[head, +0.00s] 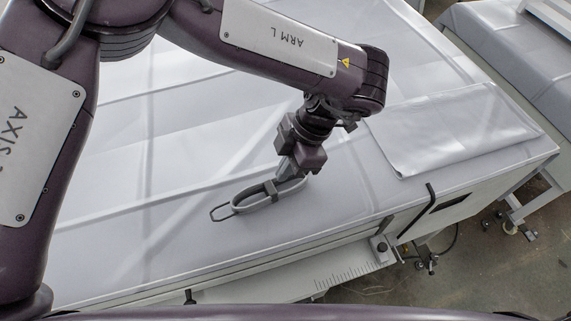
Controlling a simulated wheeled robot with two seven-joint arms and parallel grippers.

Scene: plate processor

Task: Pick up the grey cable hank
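The grey cable hank (248,205) is a flattened oval loop with a dark band around its middle. It lies on the grey cover near the front edge of the machine, with a thin loop sticking out at its left end. My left gripper (292,172) points down at the right end of the hank, very close to it or touching. The gripper body hides part of that end and its fingertips, so I cannot tell whether it is shut on the hank. My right gripper is not in view.
The grey cover (120,215) spreads over the machine, with creases and clear room left of the hank. A folded grey sheet (455,130) lies to the right. A black handle (431,192) and a dark knob (382,247) are at the front edge.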

